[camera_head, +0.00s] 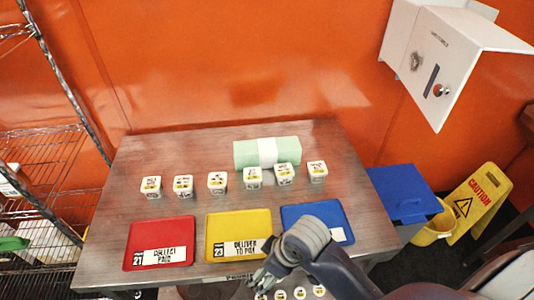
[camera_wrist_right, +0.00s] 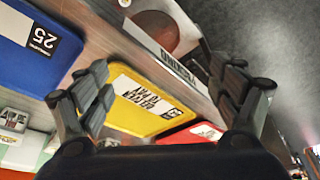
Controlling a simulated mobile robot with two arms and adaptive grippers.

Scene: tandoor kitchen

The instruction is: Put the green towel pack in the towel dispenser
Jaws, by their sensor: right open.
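The green towel pack (camera_head: 245,155), pale green with a white band, lies on the back of the metal table behind a row of small tubs. The towel dispenser (camera_head: 465,60) is a white box on the orange wall at upper right, with a dark slot and a round lock on its face. My right gripper (camera_head: 262,279) is at the table's front edge, by the yellow and blue trays, well away from the pack. In the right wrist view its fingers (camera_wrist_right: 155,80) are apart and empty. My left gripper is not in view.
Red (camera_head: 135,258), yellow (camera_head: 214,254) and blue (camera_head: 300,209) trays line the table's front. Several white tubs (camera_head: 217,183) stand before the pack. A blue bin (camera_head: 400,190), yellow bucket (camera_head: 436,228) and caution sign (camera_head: 475,200) are right of the table. A wire rack (camera_head: 40,150) stands left.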

